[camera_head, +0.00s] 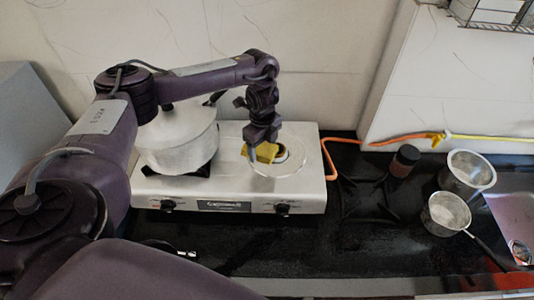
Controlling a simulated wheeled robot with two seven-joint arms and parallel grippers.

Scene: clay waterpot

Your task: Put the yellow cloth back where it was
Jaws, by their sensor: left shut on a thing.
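The yellow cloth (265,152) is a small crumpled piece at the right side of the stove, in the head view. My left gripper (262,140) points down over it and is shut on it. The cloth is at a clear round plate or lid (280,172) over the right burner; I cannot tell whether it touches it. The fingertips are partly hidden by the wrist. My right gripper is not in view.
A white pot (180,140) stands on the left burner of the silver stove (230,195), partly behind my left arm. An orange hose (330,160), a dark jar (404,160) and two metal pots (468,172) (446,213) are to the right. The black counter (340,240) in front is mostly clear.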

